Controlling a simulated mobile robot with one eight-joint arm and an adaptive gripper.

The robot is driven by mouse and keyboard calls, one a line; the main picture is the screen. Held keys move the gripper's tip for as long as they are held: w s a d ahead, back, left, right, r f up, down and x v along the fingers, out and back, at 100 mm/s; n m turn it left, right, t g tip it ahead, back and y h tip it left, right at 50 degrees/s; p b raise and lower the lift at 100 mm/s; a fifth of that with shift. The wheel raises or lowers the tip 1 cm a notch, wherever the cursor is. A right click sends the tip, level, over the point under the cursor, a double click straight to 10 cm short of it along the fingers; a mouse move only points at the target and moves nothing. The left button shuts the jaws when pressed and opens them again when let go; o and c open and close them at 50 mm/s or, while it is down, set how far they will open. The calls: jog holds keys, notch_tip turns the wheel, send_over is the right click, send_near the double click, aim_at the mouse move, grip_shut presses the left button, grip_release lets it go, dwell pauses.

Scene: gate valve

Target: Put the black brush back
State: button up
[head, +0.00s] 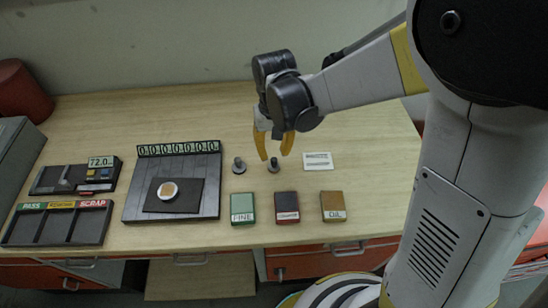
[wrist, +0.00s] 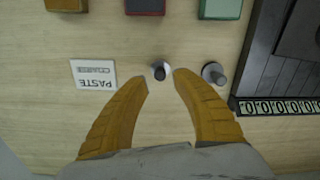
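Two small dark, knob-topped pieces with round grey bases stand on the bench in the head view: a right one (head: 273,165) and a left one (head: 239,165). They also show in the wrist view, as the darker-topped right piece (wrist: 158,71) and the greyer left piece (wrist: 213,75). I cannot tell for certain which is the black brush. My gripper (head: 274,151) is open and empty, its yellow fingers pointing down over the right piece. In the wrist view that piece lies just beyond the gap between the fingertips (wrist: 163,78).
A PASTE card (head: 318,161) lies to the right. Green FINE (head: 243,207), dark red (head: 287,207) and brown OIL (head: 333,206) boxes line the front. A grey plate (head: 130,206) carries a black pad and round piece. A PASS/SCRAP tray (head: 56,224) and gauge (head: 76,177) stand left. The back is clear.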

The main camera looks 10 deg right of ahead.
aim_at(275, 159)
notch_tip(275, 159, up, 6)
jog(key=r+p, duration=0.1)
jog(key=s+d+r+m+t, duration=0.1)
jog(key=s+d+r+t, duration=0.2)
jog(key=s+d+r, duration=0.1)
jog(key=s+d+r+t, duration=0.4)
jog(key=s+d+r, duration=0.1)
jog(key=d, duration=0.4)
jog(key=shift+s+d+m, duration=0.25)
jog(key=shift+s+m, duration=0.15)
jog(key=shift+s, duration=0.5)
jog(key=shift+f, duration=0.1)
notch_tip(275, 159, down, 8)
jog(key=b, duration=0.8)
jog(key=shift+f, duration=0.2)
